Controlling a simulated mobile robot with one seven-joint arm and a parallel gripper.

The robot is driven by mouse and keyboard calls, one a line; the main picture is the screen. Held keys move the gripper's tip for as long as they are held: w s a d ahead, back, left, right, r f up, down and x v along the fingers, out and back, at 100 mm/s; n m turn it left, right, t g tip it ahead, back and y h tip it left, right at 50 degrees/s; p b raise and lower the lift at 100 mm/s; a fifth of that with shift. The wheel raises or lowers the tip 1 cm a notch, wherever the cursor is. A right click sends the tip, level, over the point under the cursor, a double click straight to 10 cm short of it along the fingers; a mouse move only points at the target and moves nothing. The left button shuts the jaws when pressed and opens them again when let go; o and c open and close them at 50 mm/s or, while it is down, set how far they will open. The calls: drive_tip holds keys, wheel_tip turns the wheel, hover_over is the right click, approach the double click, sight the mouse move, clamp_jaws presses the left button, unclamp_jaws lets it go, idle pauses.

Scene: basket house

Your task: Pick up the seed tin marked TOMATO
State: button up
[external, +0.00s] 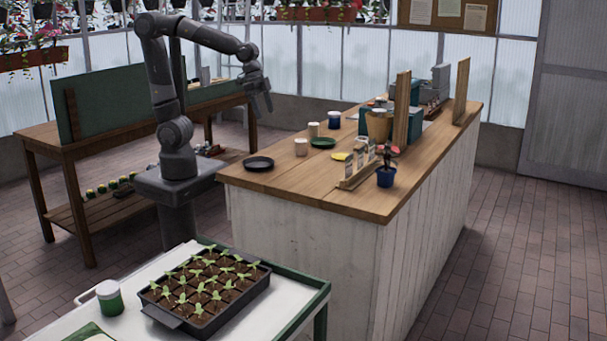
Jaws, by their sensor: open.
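Several small tins or cups stand on the wooden counter (255,177), and no label can be read, so I cannot tell which one is marked TOMATO. One pale tin (301,147) stands near the left edge, another pale one (313,130) is behind it, and a blue and white one (334,120) stands farther back. A green tin with a white lid (109,298) stands on the white cart at the front left. My gripper (263,107) is open and empty, pointing down above the counter's far left side, apart from all the tins.
A black dish (258,163), a green dish (323,143) and a yellow item (341,156) lie on the counter. A wooden rack of packets (357,175), a potted plant (386,176) and upright boards (402,110) crowd its right side. A seedling tray (205,290) fills much of the cart.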

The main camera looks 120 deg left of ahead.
drive_tip(key=n+g, duration=0.1)
drive_tip(key=g, duration=0.1)
hover_over(300, 140)
drive_tip(key=f, duration=0.4)
drive_tip(key=d+f, duration=0.1)
drive_tip(key=f, duration=0.6)
drive_tip(key=shift+w+a+f, duration=0.2)
drive_tip(key=shift+w+f, duration=0.05)
drive_tip(key=shift+f, duration=0.1)
drive_tip(key=shift+a+f, duration=0.2)
drive_tip(key=shift+f, duration=2.9)
drive_tip(key=shift+c, duration=0.2)
drive_tip(key=c, duration=1)
